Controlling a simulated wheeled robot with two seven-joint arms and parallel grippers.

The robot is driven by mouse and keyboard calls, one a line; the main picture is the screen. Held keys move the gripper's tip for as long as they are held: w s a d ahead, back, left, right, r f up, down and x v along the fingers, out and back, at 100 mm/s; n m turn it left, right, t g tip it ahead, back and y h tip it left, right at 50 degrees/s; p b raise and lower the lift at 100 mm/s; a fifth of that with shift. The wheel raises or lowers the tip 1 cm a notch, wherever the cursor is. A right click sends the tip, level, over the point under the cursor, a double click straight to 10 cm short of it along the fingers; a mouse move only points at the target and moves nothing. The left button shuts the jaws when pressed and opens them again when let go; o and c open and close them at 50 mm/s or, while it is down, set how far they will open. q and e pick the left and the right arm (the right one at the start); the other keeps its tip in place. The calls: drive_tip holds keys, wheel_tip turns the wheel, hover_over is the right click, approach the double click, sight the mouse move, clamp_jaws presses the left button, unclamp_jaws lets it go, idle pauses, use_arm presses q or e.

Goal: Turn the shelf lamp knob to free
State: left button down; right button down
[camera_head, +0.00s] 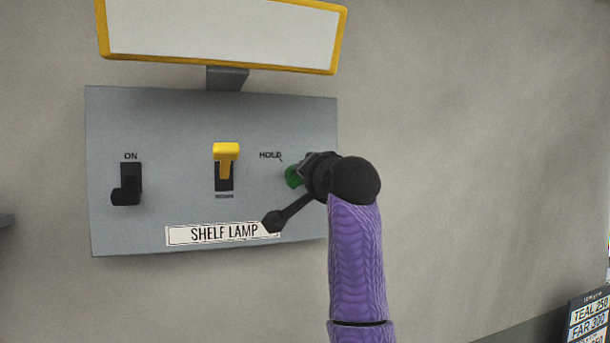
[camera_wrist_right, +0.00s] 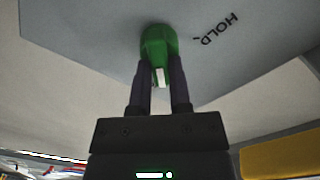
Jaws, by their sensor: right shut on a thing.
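The shelf lamp panel (camera_head: 180,110) is a grey plate on the wall with a "SHELF LAMP" label (camera_head: 215,234). The green knob (camera_head: 293,176) sits at its right side, by the word "HOLD", and is mostly hidden behind my right gripper (camera_head: 308,177) in the head view. In the right wrist view the green knob (camera_wrist_right: 158,45) is between the two dark fingers of my right gripper (camera_wrist_right: 160,85), which is shut on it. A white mark shows on the knob. The word "FREE" is not visible. My left gripper is not in view.
A black rocker switch (camera_head: 127,184) marked "ON" is at the panel's left. A yellow-topped lever (camera_head: 225,160) is in the middle. A yellow-framed blank board (camera_head: 220,35) juts out above the panel. The wall to the right is bare, with labelled boxes (camera_head: 589,318) at lower right.

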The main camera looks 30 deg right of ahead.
idle(0.5)
drive_tip(key=c, duration=0.6)
unclamp_jaws()
drive_tip(key=shift+o, duration=0.2)
drive_tip(key=b+v, duration=0.5)
drive_tip(key=v, duration=0.5)
drive_tip(key=shift+b, duration=0.35)
drive_tip(key=shift+d, duration=0.1)
